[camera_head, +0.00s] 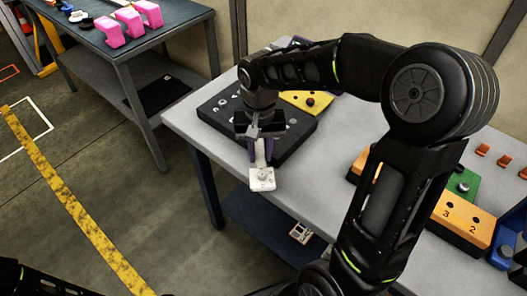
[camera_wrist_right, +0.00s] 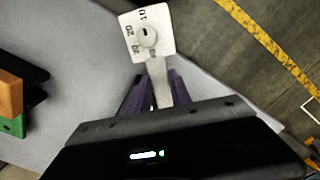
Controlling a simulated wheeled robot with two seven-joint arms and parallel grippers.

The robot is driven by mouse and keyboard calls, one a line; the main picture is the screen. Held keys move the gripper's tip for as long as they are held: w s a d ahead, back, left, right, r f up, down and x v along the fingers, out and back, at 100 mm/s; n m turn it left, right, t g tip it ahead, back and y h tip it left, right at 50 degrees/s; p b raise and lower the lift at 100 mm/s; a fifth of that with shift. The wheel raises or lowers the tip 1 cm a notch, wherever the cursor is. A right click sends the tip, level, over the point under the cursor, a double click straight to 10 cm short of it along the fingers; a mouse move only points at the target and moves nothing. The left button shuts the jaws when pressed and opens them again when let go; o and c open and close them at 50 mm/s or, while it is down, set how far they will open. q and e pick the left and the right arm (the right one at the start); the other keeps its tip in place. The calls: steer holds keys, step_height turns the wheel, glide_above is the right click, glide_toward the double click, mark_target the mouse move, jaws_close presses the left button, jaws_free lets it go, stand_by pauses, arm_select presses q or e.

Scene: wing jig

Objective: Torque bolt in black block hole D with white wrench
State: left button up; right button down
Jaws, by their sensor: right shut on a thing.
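My right gripper (camera_head: 261,155) is shut on the white wrench (camera_head: 262,180). The wrench's square head hangs in front of the black block (camera_head: 285,146), near the table's front edge. The black block has several round holes or bolts on top. My gripper and forearm cover part of it, and I cannot read which hole is D. My left gripper is out of view.
A yellow block (camera_head: 318,97) lies behind the black block. A green block (camera_head: 463,186) and an orange block (camera_head: 462,222) marked 2 and 3 stand at the right. Pink parts (camera_head: 128,22) lie on another table. The table's front middle is clear.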

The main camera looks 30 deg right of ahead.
steer(key=shift+w+a+f+m+b, duration=0.1)
steer(key=shift+w+a+m+b, duration=0.1)
steer(key=shift+w+a+m, duration=0.3)
steer(key=shift+w+a+m+b, duration=0.15)
steer(key=shift+w+a+m, duration=0.15)
steer(key=shift+a+m, duration=0.3)
steer(key=shift+w+a+m, duration=0.95)
steer(key=shift+w+m, duration=0.1)
steer(key=shift+m, duration=0.25)
steer(key=shift+w+a+m, duration=0.5)
steer(key=shift+w+m, duration=0.2)
steer(key=shift+w, duration=0.05)
